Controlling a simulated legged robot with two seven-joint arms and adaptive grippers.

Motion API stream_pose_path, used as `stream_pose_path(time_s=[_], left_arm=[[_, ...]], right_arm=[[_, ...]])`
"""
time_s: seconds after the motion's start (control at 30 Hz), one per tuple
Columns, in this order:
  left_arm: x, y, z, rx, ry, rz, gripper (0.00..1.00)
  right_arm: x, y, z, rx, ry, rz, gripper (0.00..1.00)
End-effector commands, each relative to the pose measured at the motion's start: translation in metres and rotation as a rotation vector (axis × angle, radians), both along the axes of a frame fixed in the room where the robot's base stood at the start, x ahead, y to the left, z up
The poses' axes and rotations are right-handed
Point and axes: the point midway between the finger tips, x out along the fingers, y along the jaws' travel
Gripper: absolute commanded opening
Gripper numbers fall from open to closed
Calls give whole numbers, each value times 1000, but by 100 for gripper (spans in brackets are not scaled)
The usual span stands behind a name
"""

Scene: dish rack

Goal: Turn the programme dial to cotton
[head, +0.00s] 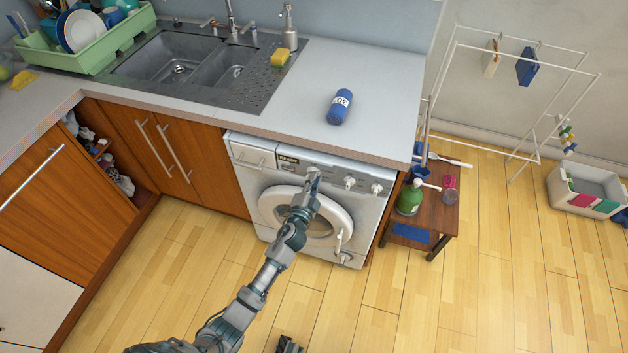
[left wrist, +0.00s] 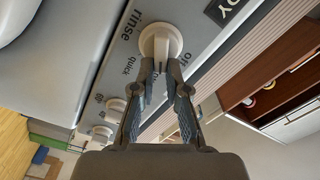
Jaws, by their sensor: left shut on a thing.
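The washing machine (head: 262,205) stands under the counter, with a panel display (head: 289,160) reading READY. My left gripper (head: 313,176) reaches its control panel and hides most of the programme dial. In the left wrist view the dial (left wrist: 161,40) is a round white knob, and my left gripper (left wrist: 160,72) is shut on it. The words rinse, quick and off show around the dial; I cannot see the word cotton. A dark part at the bottom edge of the head view, seemingly my right gripper (head: 288,345), is mostly cut off.
Two more white knobs (head: 350,183) (head: 376,188) sit to the right of the dial. The round door (head: 340,215) is below the panel. A blue bottle (head: 340,107) lies on the counter. A small wooden table (head: 437,215) stands right of the machine. The floor in front is clear.

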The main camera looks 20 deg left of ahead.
Motion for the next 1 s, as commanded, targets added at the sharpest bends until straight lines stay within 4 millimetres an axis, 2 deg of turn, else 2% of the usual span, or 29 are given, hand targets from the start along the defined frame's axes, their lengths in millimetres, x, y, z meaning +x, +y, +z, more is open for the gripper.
stream_pose_path(time_s=[0.03,0.47,0.5,0.57,0.87,1.0], left_arm=[[-2,0,-9,5,16,2,0],[-2,0,-9,12,16,2,0],[-2,0,-9,11,16,2,23],[-2,0,-9,12,15,2,38],[-2,0,-3,11,4,1,39],[-15,1,-3,11,4,0,39]], right_arm=[[-1,0,-1,-1,3,0,0],[-1,0,-1,-1,5,0,0],[-1,0,-1,-1,4,0,0],[-1,0,-1,-1,4,0,0],[1,0,1,0,-3,0,0],[0,0,1,0,-3,0,0]])
